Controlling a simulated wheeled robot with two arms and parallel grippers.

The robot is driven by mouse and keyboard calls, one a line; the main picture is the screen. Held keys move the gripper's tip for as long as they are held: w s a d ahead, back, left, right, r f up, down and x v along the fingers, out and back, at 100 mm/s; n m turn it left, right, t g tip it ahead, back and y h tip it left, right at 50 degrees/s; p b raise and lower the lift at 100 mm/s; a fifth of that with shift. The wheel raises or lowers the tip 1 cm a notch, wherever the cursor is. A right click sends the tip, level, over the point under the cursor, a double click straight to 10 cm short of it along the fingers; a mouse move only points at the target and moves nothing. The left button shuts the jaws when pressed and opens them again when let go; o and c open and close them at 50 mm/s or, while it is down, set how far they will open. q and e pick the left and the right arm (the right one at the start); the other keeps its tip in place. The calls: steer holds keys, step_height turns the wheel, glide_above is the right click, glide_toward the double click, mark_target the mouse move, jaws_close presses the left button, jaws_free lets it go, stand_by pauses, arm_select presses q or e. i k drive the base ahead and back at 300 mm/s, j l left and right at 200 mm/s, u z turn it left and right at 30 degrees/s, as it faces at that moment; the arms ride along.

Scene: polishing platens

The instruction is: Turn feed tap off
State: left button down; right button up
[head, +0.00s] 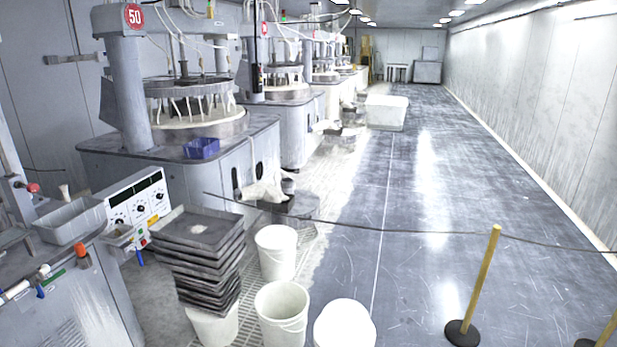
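I cannot tell for sure which part is the feed tap. A pale pipe with small blue and green parts (40,282) runs along the bench at the lower left. An orange fitting (82,260) stands beside it on the bench edge. A red knob (33,187) sits on a grey fixture higher up at the left edge. These are too small to tell whether any is turned on or off. Neither of my grippers is in view.
Stacked dark trays (200,229), white buckets (282,310) and a rope on a yellow post (477,285) stand in front.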

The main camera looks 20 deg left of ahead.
mark_target(44, 283)
steer(key=i+u, duration=0.8)
steer(key=i, duration=0.25)
steer(key=i+l+u, duration=0.4)
steer(key=i+j+u, duration=0.25)
steer(key=i+u, duration=0.2)
steer(key=i+j+u, duration=0.1)
steer(key=i+u, duration=0.75)
steer(key=i+l+u, duration=0.3)
steer(key=i+u, duration=0.15)
